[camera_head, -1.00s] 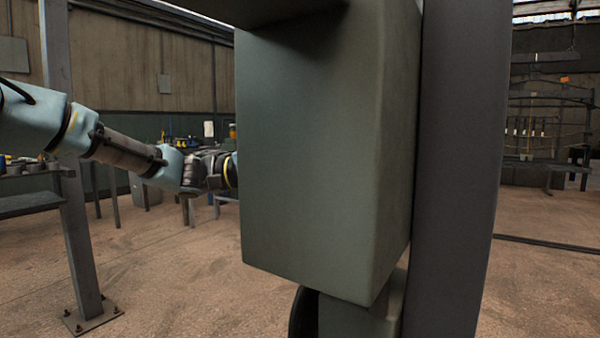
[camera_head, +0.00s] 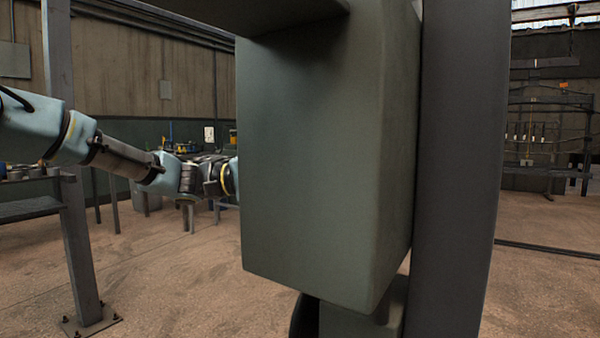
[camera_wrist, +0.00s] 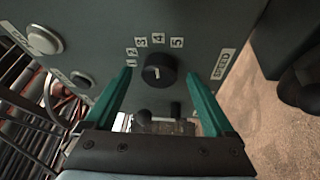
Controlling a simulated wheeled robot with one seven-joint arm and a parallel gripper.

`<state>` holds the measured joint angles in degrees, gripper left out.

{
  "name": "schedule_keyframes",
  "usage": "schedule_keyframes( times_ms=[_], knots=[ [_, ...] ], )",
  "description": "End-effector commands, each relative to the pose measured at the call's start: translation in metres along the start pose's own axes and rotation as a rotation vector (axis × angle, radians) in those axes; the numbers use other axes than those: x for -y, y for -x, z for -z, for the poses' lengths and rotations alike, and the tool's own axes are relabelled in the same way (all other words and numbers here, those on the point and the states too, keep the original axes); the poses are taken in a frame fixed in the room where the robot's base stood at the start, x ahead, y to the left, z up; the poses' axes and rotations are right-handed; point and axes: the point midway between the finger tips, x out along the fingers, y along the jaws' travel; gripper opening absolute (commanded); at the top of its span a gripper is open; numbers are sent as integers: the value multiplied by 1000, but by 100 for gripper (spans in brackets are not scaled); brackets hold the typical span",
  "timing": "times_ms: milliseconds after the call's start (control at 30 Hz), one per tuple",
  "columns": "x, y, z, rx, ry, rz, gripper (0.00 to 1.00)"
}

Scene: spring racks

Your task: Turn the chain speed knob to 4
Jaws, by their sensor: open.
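The chain speed knob (camera_wrist: 159,70) is round and black, on a grey-green panel (camera_wrist: 100,20) in the wrist view. A white mark shows on its face, seemingly toward the upper left. A SPEED label (camera_wrist: 222,64) sits to the right. My gripper (camera_wrist: 160,74) is open, its teal fingers on either side of the knob with gaps, apparently not touching it. In the head view, the grey-green box (camera_head: 310,160) hides my gripper and the knob.
A dark post (camera_head: 460,160) stands right beside the box in the head view. Another post (camera_head: 78,230) stands at left. Open floor (camera_head: 190,280) lies between.

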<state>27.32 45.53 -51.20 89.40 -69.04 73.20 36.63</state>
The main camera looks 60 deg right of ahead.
Motion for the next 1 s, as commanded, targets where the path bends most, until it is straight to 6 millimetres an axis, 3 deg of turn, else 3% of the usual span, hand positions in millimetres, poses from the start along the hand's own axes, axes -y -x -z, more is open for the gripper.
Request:
schedule_keyframes(
  times_ms=[300, 500, 700, 1000],
  knots=[
    [0, 61, 1, -5, 0, -1, 88],
    [0, 91, 1, -3, 0, -2, 88],
    [0, 102, 0, -1, 1, 0, 88],
    [0, 102, 0, -1, 1, 0, 88]
  ],
)
